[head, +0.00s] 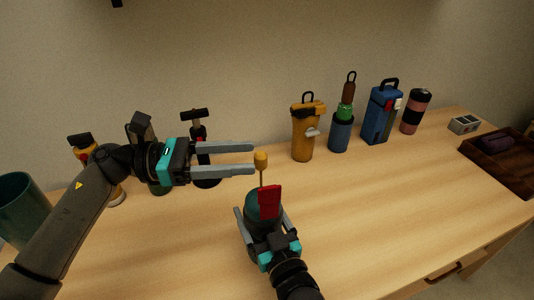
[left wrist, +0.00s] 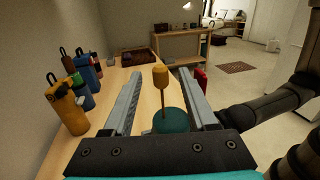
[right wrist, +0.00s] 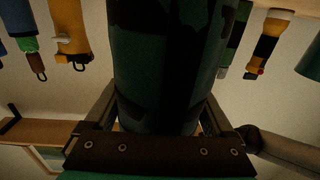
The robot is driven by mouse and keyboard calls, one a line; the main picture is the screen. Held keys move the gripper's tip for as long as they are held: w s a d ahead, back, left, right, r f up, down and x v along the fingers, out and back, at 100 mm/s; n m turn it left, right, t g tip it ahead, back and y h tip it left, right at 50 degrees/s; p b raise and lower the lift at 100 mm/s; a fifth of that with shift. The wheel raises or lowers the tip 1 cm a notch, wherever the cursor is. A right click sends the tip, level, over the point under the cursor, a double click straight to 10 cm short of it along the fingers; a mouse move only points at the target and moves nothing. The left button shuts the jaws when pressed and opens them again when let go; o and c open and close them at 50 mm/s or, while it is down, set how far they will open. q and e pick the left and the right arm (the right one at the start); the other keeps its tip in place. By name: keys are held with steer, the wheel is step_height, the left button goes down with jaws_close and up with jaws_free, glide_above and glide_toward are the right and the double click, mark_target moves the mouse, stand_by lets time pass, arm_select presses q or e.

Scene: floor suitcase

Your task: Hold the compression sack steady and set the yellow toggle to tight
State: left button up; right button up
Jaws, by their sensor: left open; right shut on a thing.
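The compression sack (head: 256,203) is a dark green cylinder standing on the wooden table; the right wrist view shows its patterned side (right wrist: 160,60). A yellow toggle (head: 261,160) stands on a thin stem at its top, and a red tab (head: 269,202) is beside the stem. My right gripper (head: 262,222) is shut on the sack, a finger on each side. My left gripper (head: 253,159) is open, its fingers pointing right, with the toggle just at their tips. In the left wrist view the toggle (left wrist: 160,77) shows between the two fingers, touching neither as far as I can see.
A yellow bottle (head: 303,132), a green and blue bottle (head: 341,130), a blue bottle (head: 378,115) and a pink and black can (head: 415,112) stand at the back. A dark tray (head: 483,172) is at the right. A teal cup (head: 20,207) is at the left. The table's right middle is clear.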

arm_select(q)
steer(key=a, duration=0.5)
steer(key=shift+s, duration=0.2)
arm_select(e)
steer(key=shift+f, duration=0.15)
steer(key=o, duration=1.4)
steer(key=shift+s, duration=0.1)
